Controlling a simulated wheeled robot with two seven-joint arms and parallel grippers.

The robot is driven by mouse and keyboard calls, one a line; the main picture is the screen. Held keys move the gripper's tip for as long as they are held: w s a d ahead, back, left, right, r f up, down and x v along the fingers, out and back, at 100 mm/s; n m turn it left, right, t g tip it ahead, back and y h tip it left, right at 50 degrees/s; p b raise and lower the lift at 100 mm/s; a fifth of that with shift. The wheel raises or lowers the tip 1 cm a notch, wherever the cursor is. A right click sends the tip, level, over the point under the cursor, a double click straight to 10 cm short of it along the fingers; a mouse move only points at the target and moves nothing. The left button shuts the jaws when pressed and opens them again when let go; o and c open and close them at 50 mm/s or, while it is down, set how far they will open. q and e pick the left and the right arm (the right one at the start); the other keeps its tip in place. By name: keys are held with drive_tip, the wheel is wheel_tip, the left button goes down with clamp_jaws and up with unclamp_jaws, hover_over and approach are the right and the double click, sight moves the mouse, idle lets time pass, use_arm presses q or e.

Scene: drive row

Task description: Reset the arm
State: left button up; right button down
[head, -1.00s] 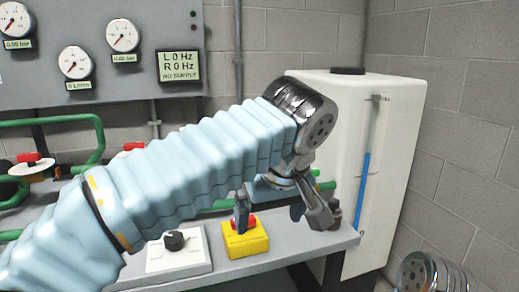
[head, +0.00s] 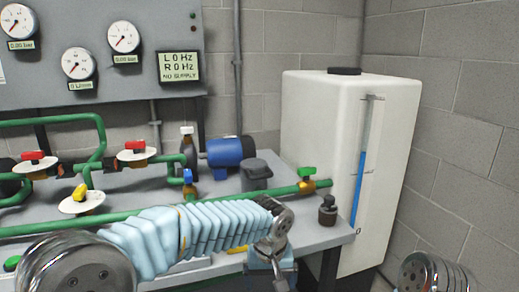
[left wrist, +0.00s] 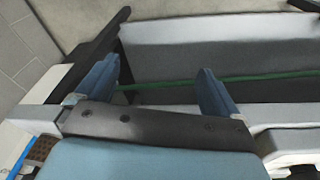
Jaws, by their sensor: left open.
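My left arm comes in low from the left in the head view, its light blue sleeve crossing the front of the bench. My left gripper (head: 272,276) hangs at the bench's front edge, partly cut off by the lower frame edge. In the left wrist view its two blue fingers (left wrist: 157,72) stand wide apart with nothing between them. A metal joint of my right arm shows at the lower right of the head view; the right gripper is out of frame.
A grey bench (head: 318,235) carries green pipes (head: 150,212), red, yellow, blue and green valve handles, and a blue motor (head: 224,151). A white tank (head: 320,120) stands at the right.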

use_arm(q)
wheel_tip(320, 180, down, 14)
drive_tip(key=s+a+r+g+h, duration=0.1)
drive_tip(key=a+g, duration=0.1)
drive_tip(key=a, duration=0.1)
drive_tip(key=s+a+f+h, duration=0.1)
drive_tip(key=s+a+f, duration=0.2)
drive_tip(key=s+f, duration=0.3)
drive_tip(key=s+a+f+n+h, duration=0.1)
drive_tip(key=s+a+f, duration=0.2)
drive_tip(key=s+f, duration=0.3)
drive_tip(key=s+a+f, duration=0.4)
drive_tip(key=s+f, duration=0.2)
drive_tip(key=f, duration=0.4)
drive_tip(key=shift+t+h, duration=0.3)
drive_tip(key=shift+h, duration=0.1)
